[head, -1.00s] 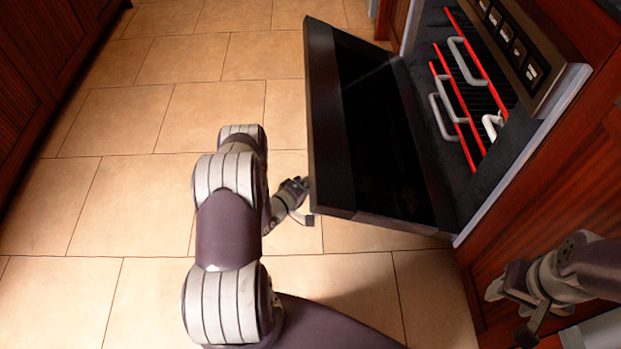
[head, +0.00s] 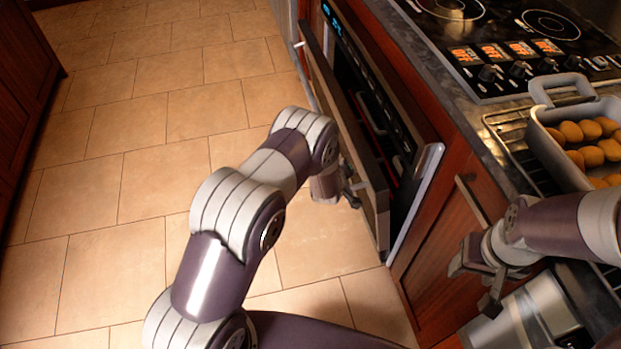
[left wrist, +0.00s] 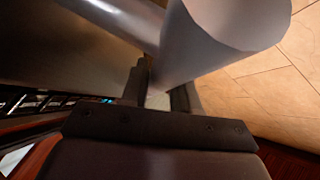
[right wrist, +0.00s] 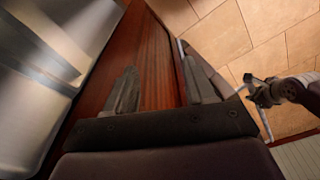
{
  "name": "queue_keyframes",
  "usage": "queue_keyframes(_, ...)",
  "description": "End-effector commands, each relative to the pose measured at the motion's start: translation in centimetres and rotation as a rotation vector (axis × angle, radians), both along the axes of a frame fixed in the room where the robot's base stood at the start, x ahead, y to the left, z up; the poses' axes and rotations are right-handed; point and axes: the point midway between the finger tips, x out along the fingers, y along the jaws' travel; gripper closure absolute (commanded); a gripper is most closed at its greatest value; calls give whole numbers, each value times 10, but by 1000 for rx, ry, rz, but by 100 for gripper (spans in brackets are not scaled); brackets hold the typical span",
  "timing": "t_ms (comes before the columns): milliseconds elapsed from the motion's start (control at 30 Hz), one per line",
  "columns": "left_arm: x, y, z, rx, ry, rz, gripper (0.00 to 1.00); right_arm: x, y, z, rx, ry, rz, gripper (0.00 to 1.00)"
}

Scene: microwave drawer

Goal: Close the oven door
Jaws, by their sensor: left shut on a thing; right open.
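The oven door (head: 381,215) is partly open, hinged low. A narrow gap into the dark oven (head: 372,115) shows behind it. The door's light handle bar (head: 306,75) runs along its outer side and is partly hidden by my left arm. My left gripper (head: 352,190) is at the near end of the door. In the left wrist view, its fingers (left wrist: 160,92) are shut on the thick grey handle bar (left wrist: 205,50). My right gripper (head: 478,283) is open and empty, right of the oven in front of the cabinet; its spread fingers show in the right wrist view (right wrist: 161,92).
A stovetop (head: 500,35) with knobs sits on the counter above the oven. A tray (head: 560,165) of round brown food stands on a wire rack at the right. A wooden cabinet front (head: 455,235) lies near my right gripper. The tiled floor (head: 150,130) is clear.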

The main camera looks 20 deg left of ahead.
Motion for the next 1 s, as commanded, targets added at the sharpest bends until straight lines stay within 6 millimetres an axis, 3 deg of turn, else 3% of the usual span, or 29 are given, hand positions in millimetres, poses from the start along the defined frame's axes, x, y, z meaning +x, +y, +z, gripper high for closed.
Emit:
queue_keyframes(33, 10, -14, 9, -3, -13, -6, 100, 0, 0, -1, 0, 0, 0, 46)
queue_keyframes(200, 29, -46, 21, -5, -11, -3, 100, 0, 0, -3, 0, 0, 0, 46)
queue_keyframes(400, 43, -68, 27, -4, -7, 1, 100, 0, 0, -5, 0, 0, 0, 46)
queue_keyframes(967, 51, -81, 33, -4, -11, -4, 100, 0, 0, -6, 0, 0, 0, 46)
queue_keyframes(1000, 52, -82, 33, -4, -13, -4, 67, 0, 0, -6, 0, 0, 0, 46)
